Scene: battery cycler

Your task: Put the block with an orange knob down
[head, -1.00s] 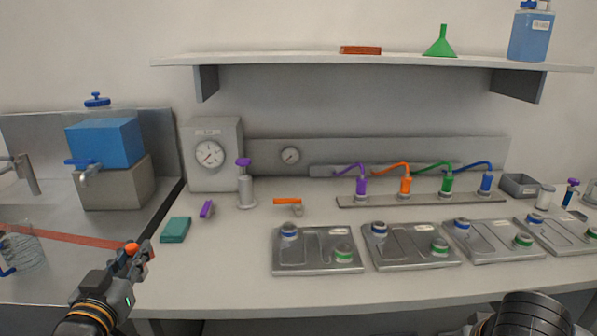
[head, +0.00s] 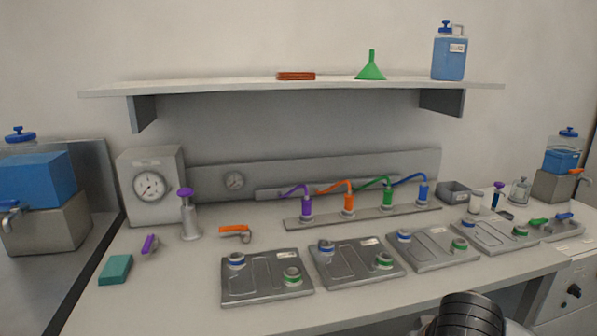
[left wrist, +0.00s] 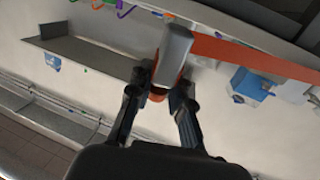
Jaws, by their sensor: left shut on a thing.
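The block with an orange knob shows in the left wrist view as a grey block (left wrist: 176,55) with its orange knob (left wrist: 157,97) toward my fingers. My left gripper (left wrist: 160,92) is shut on it at the knob, and the block points away from the palm. The block looks held clear of surfaces, but its height is hard to tell. Neither the left gripper nor this block shows in the head view. My right gripper is not in view; only a dark part of my arm shows at the bottom of the head view.
The bench holds a teal block (head: 115,269), an orange-handled valve piece (head: 235,231), a purple-topped pump (head: 188,214) and several metal plates (head: 267,277). A blue tank (head: 38,181) stands at left. A red strip (left wrist: 250,58) crosses the wrist view.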

